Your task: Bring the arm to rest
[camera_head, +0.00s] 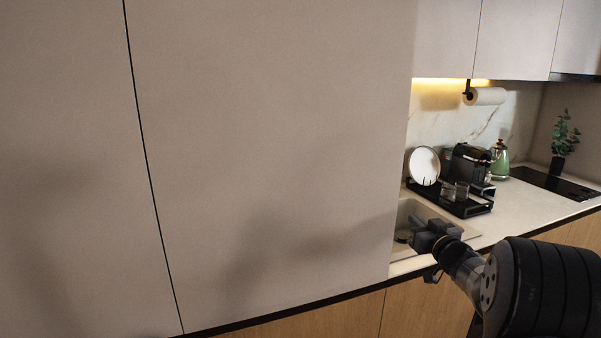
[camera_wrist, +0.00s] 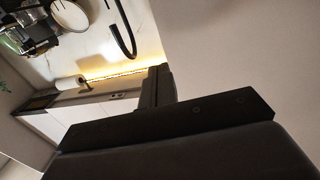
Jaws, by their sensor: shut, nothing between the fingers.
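My gripper (camera_head: 424,238) shows at the lower right of the head view, at the end of my dark arm. It is shut and empty, in front of the sink (camera_head: 408,212) and close to the right edge of the tall cabinet panel (camera_head: 270,150). In the wrist view my gripper (camera_wrist: 158,82) points up the picture, with its dark body filling the lower part. The picture there is turned, so the wrist is rolled.
The counter (camera_head: 520,205) holds a black dish rack (camera_head: 462,207) with a round plate (camera_head: 424,166), a coffee machine (camera_head: 468,163), a green kettle (camera_head: 499,160) and a plant (camera_head: 563,135). A black faucet (camera_wrist: 122,30) shows in the wrist view. A paper roll (camera_head: 486,96) hangs below the upper cabinets.

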